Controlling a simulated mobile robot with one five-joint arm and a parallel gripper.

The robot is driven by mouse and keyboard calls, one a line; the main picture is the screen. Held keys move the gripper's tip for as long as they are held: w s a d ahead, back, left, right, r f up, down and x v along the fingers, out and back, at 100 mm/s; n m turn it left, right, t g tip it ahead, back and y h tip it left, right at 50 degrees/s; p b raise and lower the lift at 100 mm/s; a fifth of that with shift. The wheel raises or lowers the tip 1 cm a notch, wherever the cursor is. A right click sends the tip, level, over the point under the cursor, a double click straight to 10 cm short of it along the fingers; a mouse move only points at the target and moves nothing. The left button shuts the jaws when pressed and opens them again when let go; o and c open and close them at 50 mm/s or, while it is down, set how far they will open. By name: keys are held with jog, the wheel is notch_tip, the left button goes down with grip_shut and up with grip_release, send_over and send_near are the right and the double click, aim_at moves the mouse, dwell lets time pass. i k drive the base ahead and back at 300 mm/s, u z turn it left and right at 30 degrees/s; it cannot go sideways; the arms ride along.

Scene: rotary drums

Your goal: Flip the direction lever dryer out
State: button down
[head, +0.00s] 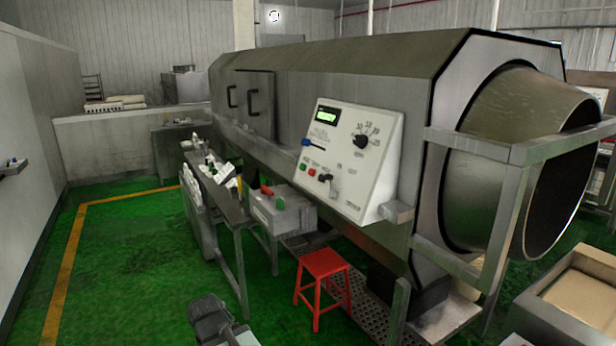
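A large grey drum dryer (335,62) stands across the middle and right, with its round drum mouth open at the right. Its white sloped control panel (343,190) faces me. On the panel's left side is a small blue-handled lever (313,142), lying roughly sideways. A black rotary knob (361,141) sits at the panel's right. The panel labels are too small to read, so I cannot tell the lever's marked position.
A red stool (323,284) stands on the floor below the panel. A narrow metal table (222,194) with items and a grey box (283,217) with red and green buttons stand left of it. Green floor (130,260) is clear at the left.

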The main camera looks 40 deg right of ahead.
aim_at(333, 195)
jog(key=i, duration=0.85)
jog(key=z, duration=0.05)
